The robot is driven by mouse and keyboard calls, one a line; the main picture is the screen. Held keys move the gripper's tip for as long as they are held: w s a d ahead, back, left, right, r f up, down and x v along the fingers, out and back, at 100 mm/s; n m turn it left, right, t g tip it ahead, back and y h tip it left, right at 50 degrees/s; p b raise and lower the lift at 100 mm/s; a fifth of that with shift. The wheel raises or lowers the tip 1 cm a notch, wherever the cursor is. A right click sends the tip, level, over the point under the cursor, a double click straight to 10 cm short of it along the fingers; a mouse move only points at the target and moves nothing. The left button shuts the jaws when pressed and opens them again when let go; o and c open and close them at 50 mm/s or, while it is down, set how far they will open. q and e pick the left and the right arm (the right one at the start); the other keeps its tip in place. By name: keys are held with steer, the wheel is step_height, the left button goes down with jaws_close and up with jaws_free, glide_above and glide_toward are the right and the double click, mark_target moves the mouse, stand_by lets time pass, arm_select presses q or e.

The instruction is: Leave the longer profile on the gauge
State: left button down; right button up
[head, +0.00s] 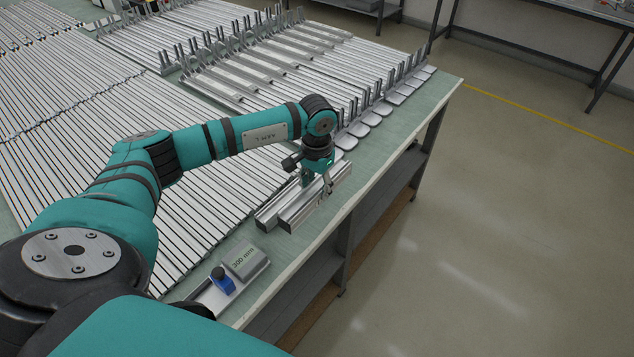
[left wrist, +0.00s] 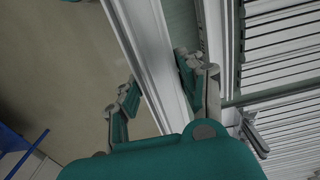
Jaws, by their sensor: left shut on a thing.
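Two short silver profiles lie side by side near the table's right edge in the head view: a left one (head: 268,213) and a right one (head: 303,210). My left gripper (head: 327,186) is shut on the right profile, which also runs between its fingers (left wrist: 157,95) in the left wrist view (left wrist: 150,50). I cannot tell whether this profile is lifted or which of the two is longer. The gauge (head: 246,262), a grey block marked 300 mm with a blue knob (head: 221,280), sits nearer me, apart from both profiles. My right gripper is not in view.
Long profiles (head: 190,200) cover the table to the left in close rows. A strip of bare green tabletop (head: 385,150) runs along the right edge, with open floor (head: 480,230) beyond.

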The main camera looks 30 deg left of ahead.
arm_select(q)
steer(key=shift+f, duration=0.25)
steer(key=shift+w+f, duration=0.15)
steer(key=shift+f, duration=0.15)
step_height(320, 180, down, 3)
steer(key=shift+b, duration=0.7)
step_height(320, 180, down, 4)
steer(key=shift+w+a+r+b, duration=0.1)
steer(key=shift+r+b, duration=0.05)
steer(key=shift+b, duration=0.9)
steer(key=shift+f+b, duration=0.55)
steer(key=shift+b, duration=0.1)
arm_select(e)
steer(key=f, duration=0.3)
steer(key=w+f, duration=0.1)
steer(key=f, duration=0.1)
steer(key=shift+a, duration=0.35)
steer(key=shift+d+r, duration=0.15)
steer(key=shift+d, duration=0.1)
arm_select(q)
steer(key=c, duration=0.7)
jaws_free()
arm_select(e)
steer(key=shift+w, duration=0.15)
